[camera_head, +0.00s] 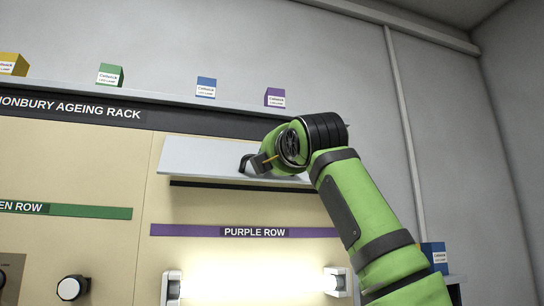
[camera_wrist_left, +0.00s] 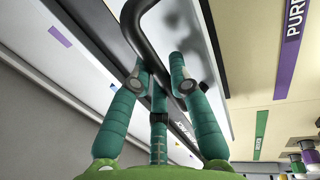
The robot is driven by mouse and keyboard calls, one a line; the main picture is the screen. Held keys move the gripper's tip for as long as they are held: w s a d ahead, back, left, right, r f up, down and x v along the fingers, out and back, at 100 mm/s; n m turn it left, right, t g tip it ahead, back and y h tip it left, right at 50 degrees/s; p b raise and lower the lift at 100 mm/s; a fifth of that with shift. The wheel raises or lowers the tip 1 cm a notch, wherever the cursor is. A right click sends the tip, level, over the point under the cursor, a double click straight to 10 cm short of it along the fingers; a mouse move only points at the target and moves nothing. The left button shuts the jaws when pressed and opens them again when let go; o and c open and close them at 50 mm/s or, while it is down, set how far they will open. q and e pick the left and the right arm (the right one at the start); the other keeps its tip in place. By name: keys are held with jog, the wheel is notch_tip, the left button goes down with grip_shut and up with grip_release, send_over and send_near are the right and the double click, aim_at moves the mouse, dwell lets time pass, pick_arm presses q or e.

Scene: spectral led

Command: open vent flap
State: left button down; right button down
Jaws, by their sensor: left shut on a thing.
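The vent flap (camera_head: 205,157) is a pale panel above the purple row label (camera_head: 255,232). It tilts outward, with a dark slot (camera_head: 240,187) beneath its lower edge. A dark bar handle (camera_head: 244,163) sits on the flap, partly hidden by my gripper. My left gripper (camera_head: 262,162) is at this handle; its green arm rises from the lower right in the head view. In the left wrist view, the green fingers (camera_wrist_left: 160,75) are closed around the dark handle (camera_wrist_left: 133,28), with the pale flap (camera_wrist_left: 210,60) behind. My right gripper is not in view.
A shelf above the rack sign (camera_head: 75,109) carries small yellow, green (camera_head: 110,75), blue (camera_head: 206,87) and purple (camera_head: 275,97) boxes. A lit tube (camera_head: 255,283) glows below the purple label. Another blue box (camera_head: 435,256) stands right of my arm.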

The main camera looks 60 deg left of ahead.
pick_arm(q)
jog(key=c, duration=1.4)
grip_release()
jog(key=shift+o, duration=0.2)
jog(key=shift+a+f, duration=0.1)
jog(key=shift+a, duration=0.3)
jog(key=v, duration=1.2)
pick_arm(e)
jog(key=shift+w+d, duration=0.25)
